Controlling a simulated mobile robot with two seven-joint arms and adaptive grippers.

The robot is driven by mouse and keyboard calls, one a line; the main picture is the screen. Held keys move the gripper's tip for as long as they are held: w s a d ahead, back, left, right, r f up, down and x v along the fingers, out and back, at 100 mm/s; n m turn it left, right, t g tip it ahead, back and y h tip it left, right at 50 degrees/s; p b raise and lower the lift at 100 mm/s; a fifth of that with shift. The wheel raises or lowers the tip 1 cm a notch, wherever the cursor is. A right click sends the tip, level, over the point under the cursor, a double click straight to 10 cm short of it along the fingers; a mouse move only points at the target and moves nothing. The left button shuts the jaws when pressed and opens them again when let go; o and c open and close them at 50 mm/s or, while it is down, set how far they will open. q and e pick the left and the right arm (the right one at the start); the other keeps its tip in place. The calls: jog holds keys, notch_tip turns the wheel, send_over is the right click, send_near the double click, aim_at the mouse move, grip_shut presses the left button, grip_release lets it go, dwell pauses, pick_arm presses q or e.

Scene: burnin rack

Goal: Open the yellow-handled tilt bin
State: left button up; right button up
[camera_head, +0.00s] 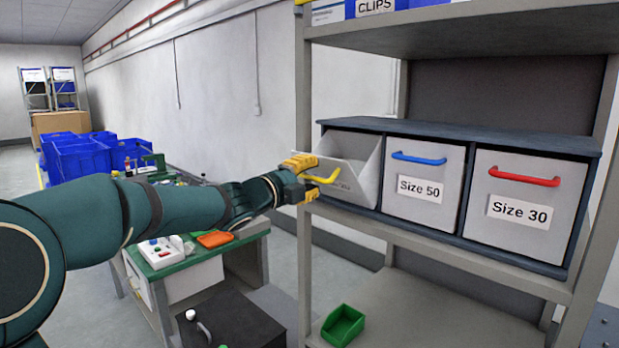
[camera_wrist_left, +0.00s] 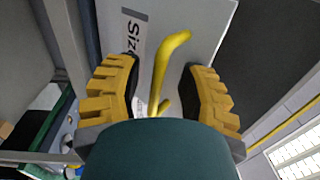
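The yellow-handled bin (camera_head: 348,180) is the left one of three grey bins in a dark cabinet on the rack. Its front is tilted outward and its top gap shows. Its yellow handle (camera_head: 328,178) faces my left gripper (camera_head: 302,180). In the left wrist view, the yellow handle (camera_wrist_left: 166,65) lies between the two yellow fingers of my left gripper (camera_wrist_left: 160,80). The fingers are spread, with clear space on both sides of the handle. Part of the bin's size label shows there, but its number is hidden. My right gripper is not in view.
The Size 50 bin (camera_head: 424,183) with a blue handle and the Size 30 bin (camera_head: 525,200) with a red handle are shut. A green open bin (camera_head: 343,325) sits on the lower shelf. A cluttered workbench (camera_head: 190,262) stands left of the rack, below my left arm.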

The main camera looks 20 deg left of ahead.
pick_arm(q)
jog(key=v, duration=1.2)
jog(key=shift+f, duration=0.1)
jog(key=w+d+f+n+g+y, duration=0.15)
jog(key=d+f+n, duration=0.3)
jog(key=f, duration=0.75)
jog(key=w+d+f+n+g, duration=0.1)
jog(key=d+f+n+g, duration=0.3)
jog(key=f, duration=0.7)
jog(key=w+d+f+n+g+y, duration=0.1)
jog(key=d+f+n, duration=0.4)
jog(key=f, duration=0.7)
jog(key=s+d+f+n+g, duration=0.4)
jog(key=s+f+n, duration=0.1)
jog(key=s+f, duration=0.5)
jog(key=s+d+f+n+g, duration=0.4)
jog(key=s+f+n+g, duration=0.1)
jog(key=s+f, duration=0.6)
jog(key=shift+s+d+f, duration=0.15)
jog(key=shift+d+f, duration=0.1)
jog(key=shift+f, duration=0.35)
